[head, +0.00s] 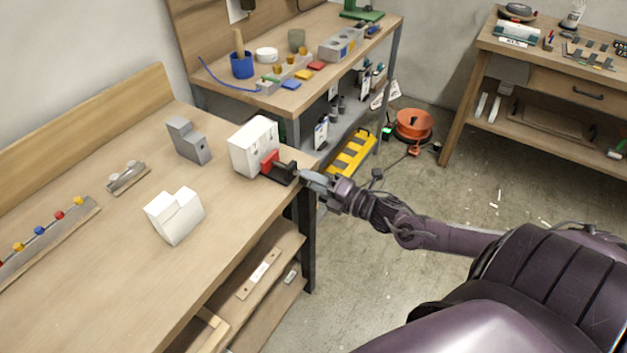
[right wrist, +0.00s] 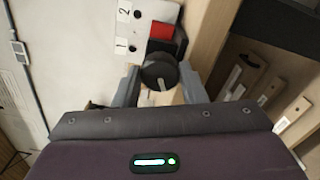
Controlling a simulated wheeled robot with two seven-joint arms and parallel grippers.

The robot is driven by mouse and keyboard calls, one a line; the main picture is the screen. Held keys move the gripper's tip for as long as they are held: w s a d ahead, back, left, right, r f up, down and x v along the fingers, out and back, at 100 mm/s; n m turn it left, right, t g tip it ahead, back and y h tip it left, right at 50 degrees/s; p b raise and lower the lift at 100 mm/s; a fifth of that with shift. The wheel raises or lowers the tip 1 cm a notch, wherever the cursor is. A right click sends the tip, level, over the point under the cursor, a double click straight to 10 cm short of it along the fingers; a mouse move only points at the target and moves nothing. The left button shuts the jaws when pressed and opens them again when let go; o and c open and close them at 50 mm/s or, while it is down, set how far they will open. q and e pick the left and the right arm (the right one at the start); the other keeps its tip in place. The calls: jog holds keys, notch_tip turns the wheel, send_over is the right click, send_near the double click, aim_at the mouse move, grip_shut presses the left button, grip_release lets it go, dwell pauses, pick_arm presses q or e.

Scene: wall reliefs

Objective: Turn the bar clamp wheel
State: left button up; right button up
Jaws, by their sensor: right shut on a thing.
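The bar clamp wheel (right wrist: 159,72) is a dark round knob with a pale mark, seen in the right wrist view. My right gripper (head: 299,174) has its grey fingers on either side of the wheel and is shut on it. In the head view the fingers hide most of the wheel. The black clamp body (head: 279,171) and a red block (head: 269,160) sit against a white box (head: 254,146) at the workbench's right edge. The white box shows labels 1 and 2 beside dark holes in the right wrist view (right wrist: 140,22). My left gripper is not in view.
A white block (head: 174,215), a grey stepped block (head: 188,141) and a rail with coloured knobs (head: 45,240) stand on the workbench (head: 105,255). A second bench (head: 224,87) with a blue cup (head: 241,65) stands behind. The floor to the right is mostly open.

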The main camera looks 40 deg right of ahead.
jog(key=shift+f+n, duration=0.1)
jog(key=shift+n, duration=1.1)
jog(key=o, duration=1)
jog(key=shift+s, duration=0.1)
jog(key=shift+v, duration=3.85)
